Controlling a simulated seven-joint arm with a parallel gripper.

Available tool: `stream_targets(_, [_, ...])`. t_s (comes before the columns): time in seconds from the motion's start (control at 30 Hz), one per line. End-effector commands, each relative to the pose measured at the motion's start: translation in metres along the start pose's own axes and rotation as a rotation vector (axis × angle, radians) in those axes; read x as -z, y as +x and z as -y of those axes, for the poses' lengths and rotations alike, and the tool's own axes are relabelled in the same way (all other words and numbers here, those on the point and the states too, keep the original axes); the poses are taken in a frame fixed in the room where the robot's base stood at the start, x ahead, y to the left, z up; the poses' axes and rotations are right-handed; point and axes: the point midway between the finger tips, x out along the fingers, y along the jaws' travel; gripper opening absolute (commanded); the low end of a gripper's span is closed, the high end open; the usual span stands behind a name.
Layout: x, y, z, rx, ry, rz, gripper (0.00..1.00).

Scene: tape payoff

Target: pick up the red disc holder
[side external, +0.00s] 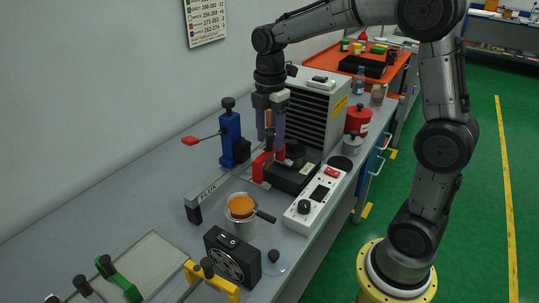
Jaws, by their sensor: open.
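A red part (258,168), which looks like the red disc holder, stands on the bench beside a low black block with a dark round piece on top (293,158). My gripper (271,148) points down over the red part, with its two grey-violet fingers apart. The fingers and the block hide some of the red part.
A blue clamp stand (229,137) with a red-tipped lever stands to the left. A metal rail (212,186) runs in front. A white control box (315,201) lies to the right. A grey vented cabinet (318,105) stands behind. An orange-filled pot (240,207) and black fan box (231,257) sit nearer.

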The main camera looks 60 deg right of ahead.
Motion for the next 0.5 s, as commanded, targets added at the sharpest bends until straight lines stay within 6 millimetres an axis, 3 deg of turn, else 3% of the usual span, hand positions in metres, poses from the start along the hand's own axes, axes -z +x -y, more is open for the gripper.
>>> stream_targets(0.23, [0.002,0.036,0.001,0.005,0.0,0.0,0.58])
stream_targets(0.5, [0.001,0.044,0.0,0.002,0.0,0.0,0.58])
